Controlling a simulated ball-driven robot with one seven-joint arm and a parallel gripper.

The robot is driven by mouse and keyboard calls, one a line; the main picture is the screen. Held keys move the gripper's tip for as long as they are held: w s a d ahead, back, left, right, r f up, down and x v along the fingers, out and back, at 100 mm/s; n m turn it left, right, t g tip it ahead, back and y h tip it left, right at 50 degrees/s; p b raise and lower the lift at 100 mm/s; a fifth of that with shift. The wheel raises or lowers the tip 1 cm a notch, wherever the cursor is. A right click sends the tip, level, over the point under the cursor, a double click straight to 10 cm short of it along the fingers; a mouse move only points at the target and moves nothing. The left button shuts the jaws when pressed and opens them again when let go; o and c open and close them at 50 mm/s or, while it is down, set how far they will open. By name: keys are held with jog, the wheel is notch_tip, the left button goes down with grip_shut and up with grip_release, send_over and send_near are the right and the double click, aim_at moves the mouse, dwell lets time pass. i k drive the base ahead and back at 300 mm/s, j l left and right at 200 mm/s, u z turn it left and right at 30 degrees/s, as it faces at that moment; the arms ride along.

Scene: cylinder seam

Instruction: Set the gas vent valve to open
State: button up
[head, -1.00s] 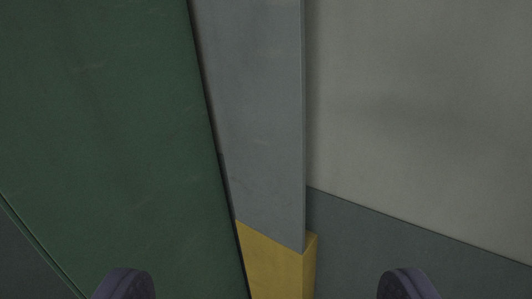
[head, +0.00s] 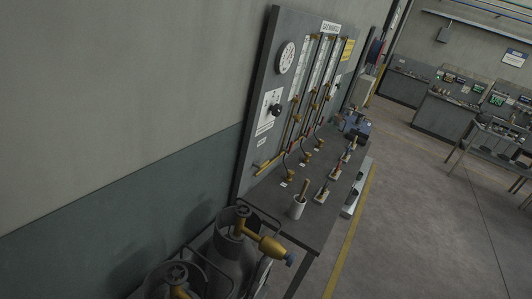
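A grey gas panel (head: 262,80) stands upright against the wall at the picture's middle, seen at an angle. It carries a round white gauge (head: 286,58), a black knob (head: 276,110) on a white plate, several upright tubes and brass pipework. A short yellow fitting (head: 263,167) sticks out at its lower left edge. I cannot tell which of these is the gas vent valve, or how it is set; the labels are too small to read. My gripper is not in view.
Grey gas cylinders (head: 236,250) with brass valves stand in front at the bottom. The floor (head: 415,220) to the right is open; more benches stand at the far right.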

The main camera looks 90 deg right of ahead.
aim_at(260, 167)
jog(key=z, duration=2.3)
jog(key=i+l, duration=0.3)
jog(key=i, duration=0.15)
jog(key=i+l, duration=0.3)
jog(key=i, duration=0.15)
jog(key=i+l+z, duration=0.1)
jog(key=i+l, duration=0.25)
jog(key=i+j, duration=0.05)
jog(key=i, duration=0.05)
